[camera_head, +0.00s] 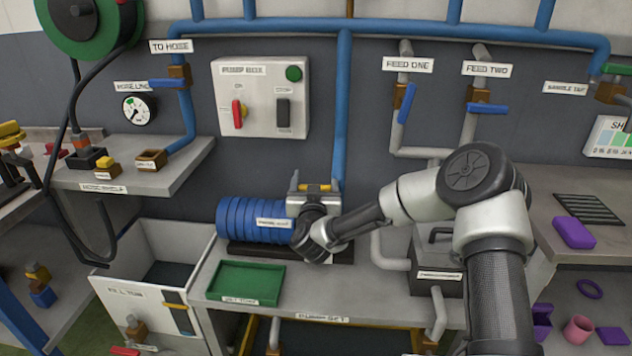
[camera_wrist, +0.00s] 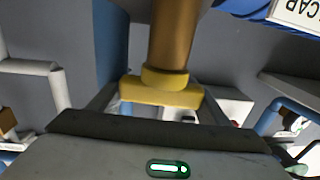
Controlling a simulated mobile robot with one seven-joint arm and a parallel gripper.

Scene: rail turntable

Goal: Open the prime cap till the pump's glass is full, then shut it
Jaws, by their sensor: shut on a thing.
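The prime cap shows in the wrist view as a yellow bar-shaped piece (camera_wrist: 160,93) on a brass stem (camera_wrist: 174,40). My gripper (camera_wrist: 158,100) has one finger on each side of the yellow piece and is shut on it. In the head view my gripper (camera_head: 314,187) is above the pump bench, beside the right end of the ribbed blue pump body (camera_head: 240,216), with a bit of yellow between its fingers. My wrist hides the part of the pump below it. I cannot make out the pump's glass or its level in either view.
A pump box (camera_head: 255,75) with a red lever and a dark lever hangs on the wall behind. A blue pipe (camera_head: 342,110) drops close behind my gripper. A green tray (camera_head: 245,281) lies in front of the pump. A dark box (camera_head: 437,268) stands to the right.

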